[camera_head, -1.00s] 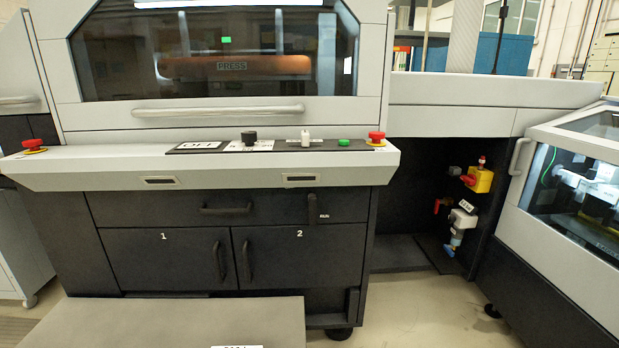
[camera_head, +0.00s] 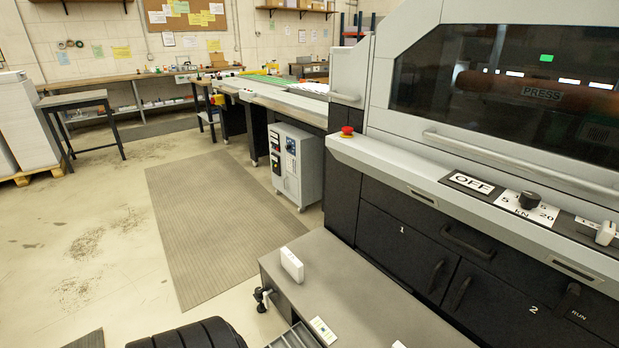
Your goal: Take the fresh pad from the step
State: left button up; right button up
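The grey step (camera_head: 355,290) stands in front of the press machine. A small white block (camera_head: 291,264), which looks like the pad, stands on the step close to its left edge. I cannot tell from its look whether it is the fresh one.
A black fitting (camera_head: 262,298) sticks out from the step's left side. A small card (camera_head: 322,331) lies at the bottom by a slotted grey tray (camera_head: 294,338). The press front (camera_head: 440,250) rises behind the step. A ribbed floor mat (camera_head: 205,215) and open floor lie left.

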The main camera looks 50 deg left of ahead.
aim_at(293, 266)
jog(key=u, duration=2.1)
jog(key=j+u, duration=0.2)
jog(key=j, duration=0.2)
jog(key=i+j+u, duration=0.15)
jog(key=j, duration=0.2)
jog(key=i+j+u, duration=0.2)
jog(key=j, duration=0.15)
jog(key=j+u, duration=0.15)
jog(key=j, duration=0.2)
jog(key=i+j, duration=0.2)
jog(key=i, duration=0.25)
jog(key=i+j, duration=0.2)
jog(key=i, duration=0.2)
jog(key=i+j, duration=0.2)
jog(key=i, duration=0.25)
jog(key=i+j, duration=0.2)
jog(key=i, duration=0.2)
jog(key=i+z, duration=0.3)
jog(key=z, duration=0.15)
jog(key=i+z, duration=0.35)
jog(key=z, duration=0.15)
jog(key=i+j+z, duration=0.2)
jog(key=z, duration=0.25)
jog(key=i+j+z, duration=0.35)
jog(key=z, duration=0.15)
